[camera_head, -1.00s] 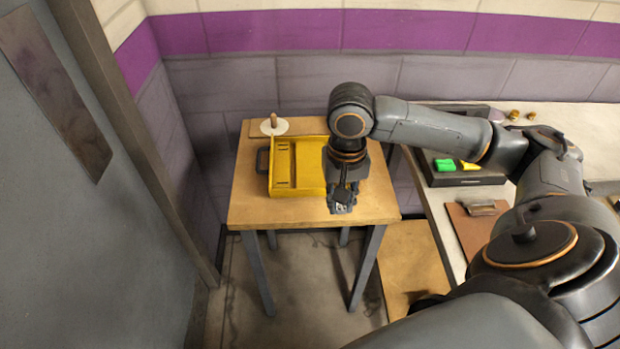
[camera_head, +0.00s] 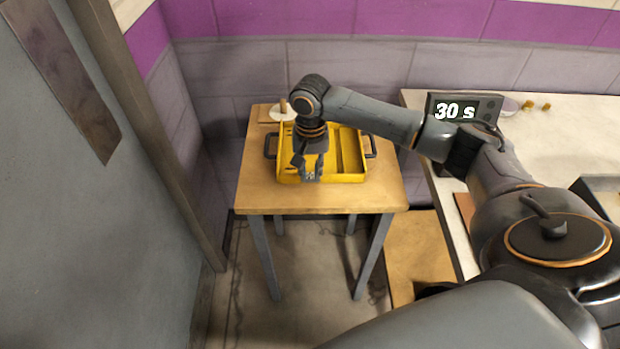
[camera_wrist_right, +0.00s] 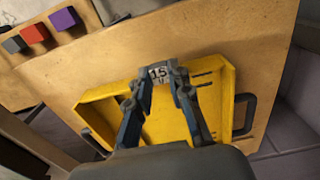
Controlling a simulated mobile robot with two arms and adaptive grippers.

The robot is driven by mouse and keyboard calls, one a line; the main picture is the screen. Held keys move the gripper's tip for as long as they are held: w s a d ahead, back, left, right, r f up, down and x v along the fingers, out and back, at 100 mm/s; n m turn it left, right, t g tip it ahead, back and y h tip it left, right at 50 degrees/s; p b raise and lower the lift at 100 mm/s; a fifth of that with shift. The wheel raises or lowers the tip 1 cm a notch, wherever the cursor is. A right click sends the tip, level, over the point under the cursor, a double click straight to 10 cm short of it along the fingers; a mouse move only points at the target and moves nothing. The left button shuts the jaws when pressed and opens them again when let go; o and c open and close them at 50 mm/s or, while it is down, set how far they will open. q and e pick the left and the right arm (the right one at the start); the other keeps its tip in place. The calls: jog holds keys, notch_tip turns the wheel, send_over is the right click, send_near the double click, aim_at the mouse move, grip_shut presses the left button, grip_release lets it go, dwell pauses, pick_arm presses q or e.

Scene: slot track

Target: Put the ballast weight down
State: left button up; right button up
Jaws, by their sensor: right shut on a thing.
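My right gripper (camera_head: 310,174) hangs over the left part of the yellow tray (camera_head: 345,179) on the small wooden table. In the right wrist view, my right gripper (camera_wrist_right: 160,80) is shut on the ballast weight (camera_wrist_right: 158,73), a small pale piece marked "15". The weight is held between the fingertips, with the yellow tray (camera_wrist_right: 228,103) behind it. I cannot tell whether the weight touches the tray. In the head view the weight is too small to make out clearly. My left gripper is out of view.
The tray has dark handles (camera_head: 372,146) at its sides. A white disc with a wooden peg (camera_head: 283,106) stands at the table's back left. Grey, red (camera_wrist_right: 34,32) and purple blocks show in the wrist view.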

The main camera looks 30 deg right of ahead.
aim_at(310, 175)
jog(key=shift+w+f, duration=0.1)
jog(key=shift+f, duration=1.55)
jog(key=shift+p, duration=0.3)
jog(key=o, duration=0.8)
jog(key=shift+f, duration=0.1)
